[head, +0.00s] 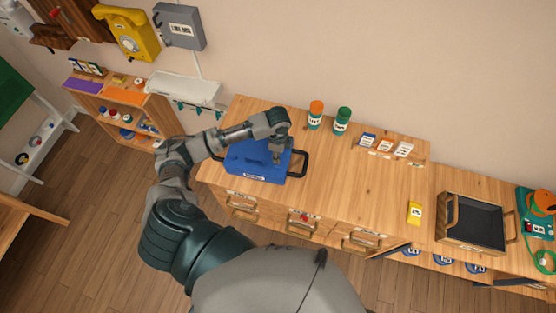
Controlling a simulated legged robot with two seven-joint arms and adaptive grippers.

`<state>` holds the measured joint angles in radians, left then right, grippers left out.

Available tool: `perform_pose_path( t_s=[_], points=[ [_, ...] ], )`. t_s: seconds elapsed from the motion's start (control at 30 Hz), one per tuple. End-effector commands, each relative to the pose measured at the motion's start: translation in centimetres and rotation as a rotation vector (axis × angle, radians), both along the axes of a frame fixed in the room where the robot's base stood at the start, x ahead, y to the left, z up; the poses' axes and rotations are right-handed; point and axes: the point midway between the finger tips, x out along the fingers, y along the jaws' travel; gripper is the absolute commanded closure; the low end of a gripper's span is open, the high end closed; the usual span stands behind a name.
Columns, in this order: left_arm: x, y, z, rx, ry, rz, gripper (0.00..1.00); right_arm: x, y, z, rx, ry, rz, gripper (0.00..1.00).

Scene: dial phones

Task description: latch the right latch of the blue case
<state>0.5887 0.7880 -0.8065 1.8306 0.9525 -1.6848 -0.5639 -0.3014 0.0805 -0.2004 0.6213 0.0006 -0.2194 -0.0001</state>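The blue case (268,178) lies on the left part of the wooden counter, with a label on its front. A black handle (302,165) shows at its right side. My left gripper (277,158) points down over the right part of the case lid. I cannot tell whether it touches the case, or whether its fingers are open or shut. My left forearm and gripper hide part of the lid. The latches are too small or hidden to make out. My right gripper is not in view.
On the wooden counter (350,190), an orange-capped bottle (315,116) and a green bottle (342,121) stand behind the case to the right. A yellow block (414,212) and a dark-lined tray (445,238) lie further right. The counter's middle is clear.

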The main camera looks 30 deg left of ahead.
Motion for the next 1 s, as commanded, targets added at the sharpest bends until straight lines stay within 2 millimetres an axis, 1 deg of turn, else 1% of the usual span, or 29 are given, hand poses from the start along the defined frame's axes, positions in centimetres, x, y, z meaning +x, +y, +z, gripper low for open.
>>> perform_pose_path(
  t_s=[0.03,0.1,0.2,0.33,0.83,0.93,0.97,1.0],
  points=[
    [0.0,0.0,0.9,0.000,-0.001,-0.001,0.62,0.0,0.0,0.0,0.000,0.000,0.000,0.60],
    [0.1,0.0,2.0,-0.001,-0.001,0.000,0.62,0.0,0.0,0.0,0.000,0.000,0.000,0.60],
    [0.0,0.0,2.9,-0.001,0.001,-0.001,0.62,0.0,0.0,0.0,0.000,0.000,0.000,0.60],
    [0.0,0.0,3.4,0.000,0.002,-0.001,0.62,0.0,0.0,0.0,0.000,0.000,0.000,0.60],
    [-0.1,0.0,3.3,-0.001,0.003,0.000,0.62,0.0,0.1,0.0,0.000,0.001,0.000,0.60],
    [-0.6,-1.1,2.5,-0.015,-0.005,0.004,0.62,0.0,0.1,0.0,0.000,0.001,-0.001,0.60],
    [-1.0,-1.8,2.1,-0.026,-0.010,0.008,0.62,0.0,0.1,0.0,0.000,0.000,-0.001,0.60],
    [-1.7,-3.0,1.3,-0.043,-0.020,0.017,0.62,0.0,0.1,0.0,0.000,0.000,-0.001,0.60]
  ],
)
